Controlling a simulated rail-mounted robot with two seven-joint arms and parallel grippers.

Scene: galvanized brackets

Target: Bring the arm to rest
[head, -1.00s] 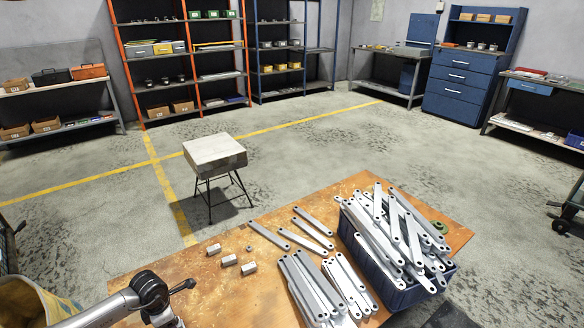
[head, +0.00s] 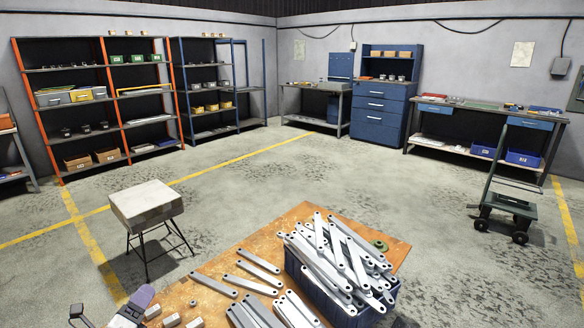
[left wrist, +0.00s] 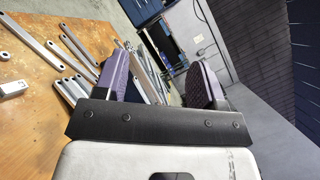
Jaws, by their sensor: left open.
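My left gripper (head: 135,303) shows at the bottom left of the head view, at the near left edge of the rusty-orange table (head: 285,222). In the left wrist view its two purple fingers stand wide apart, with nothing held between their tips (left wrist: 162,62). Behind them lie the table and pale metal brackets (left wrist: 72,42), apart from the fingers as far as I can tell. My right gripper is in neither view now.
A blue bin (head: 318,285) heaped with galvanized brackets (head: 335,255) stands on the table's right part. Loose brackets (head: 258,261) and small blocks (head: 171,321) lie left of it. A stool (head: 146,205) stands beyond the table. The floor behind is mostly clear.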

